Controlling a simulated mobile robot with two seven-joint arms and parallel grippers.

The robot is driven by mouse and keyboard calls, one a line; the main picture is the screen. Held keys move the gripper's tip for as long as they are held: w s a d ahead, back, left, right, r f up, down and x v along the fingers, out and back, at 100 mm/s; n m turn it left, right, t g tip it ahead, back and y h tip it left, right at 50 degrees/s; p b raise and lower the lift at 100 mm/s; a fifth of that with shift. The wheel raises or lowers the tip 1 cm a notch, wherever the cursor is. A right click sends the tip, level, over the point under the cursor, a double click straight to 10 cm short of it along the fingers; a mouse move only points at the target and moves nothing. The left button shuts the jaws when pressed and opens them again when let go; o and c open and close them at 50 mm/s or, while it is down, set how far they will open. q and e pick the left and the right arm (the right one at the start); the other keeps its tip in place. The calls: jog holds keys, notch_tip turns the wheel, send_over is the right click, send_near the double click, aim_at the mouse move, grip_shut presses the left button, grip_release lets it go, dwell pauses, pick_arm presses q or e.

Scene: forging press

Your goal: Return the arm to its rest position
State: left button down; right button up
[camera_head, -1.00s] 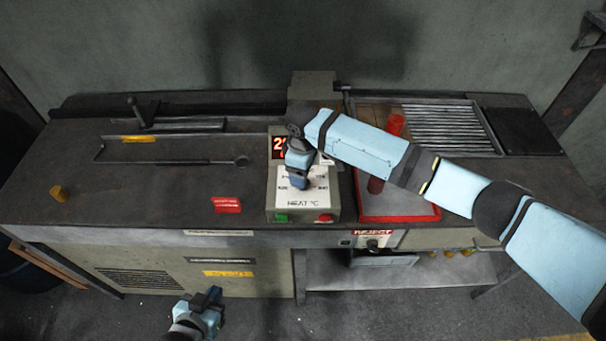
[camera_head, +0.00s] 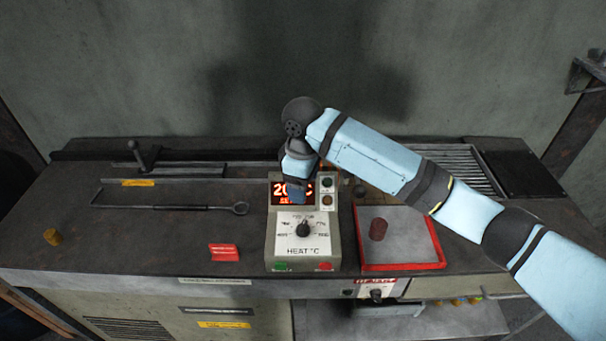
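My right arm reaches in from the right across the bench. Its gripper (camera_head: 297,192) points down in front of the heat control box (camera_head: 307,248) and partly covers the red digital display (camera_head: 280,192). I cannot make out a gap between its fingers, and I see nothing held in it. The dial (camera_head: 303,231) on the box shows clear below the gripper. My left gripper is not in view.
A red-rimmed tray (camera_head: 405,267) right of the box holds a dark red cylinder (camera_head: 378,229). A long rod tool (camera_head: 165,207) lies on the left of the bench, with a red sign (camera_head: 224,252) in front. A slatted rack (camera_head: 460,172) stands behind my arm.

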jog(key=shift+f, duration=0.1)
jog(key=s+d+f+m+t+y, duration=0.1)
jog(key=s+d+f+m+y, duration=0.1)
jog(key=s+f, duration=0.35)
jog(key=s+d+f+m+y, duration=0.1)
jog(key=s+f+m+y, duration=0.15)
jog(key=s, duration=0.65)
jog(key=s+d+f+m+t+h, duration=0.15)
jog(key=s+d+m, duration=0.25)
jog(key=s+d, duration=0.6)
jog(key=s+d+f+m+t+h, duration=0.1)
jog(key=s+d+m+h, duration=0.25)
jog(key=s+d, duration=0.75)
jog(key=w+a+f+t+y, duration=0.1)
jog(key=w+a+f+t, duration=0.1)
jog(key=f, duration=0.5)
jog(key=w+a+f+n+t+y, duration=0.1)
jog(key=w+a+f+t+y, duration=0.1)
jog(key=w+f+t, duration=0.3)
notch_tip(320, 180, down, 2)
jog(key=shift+w+a, duration=0.15)
jog(key=shift+w, duration=0.35)
jog(key=shift+y, duration=0.25)
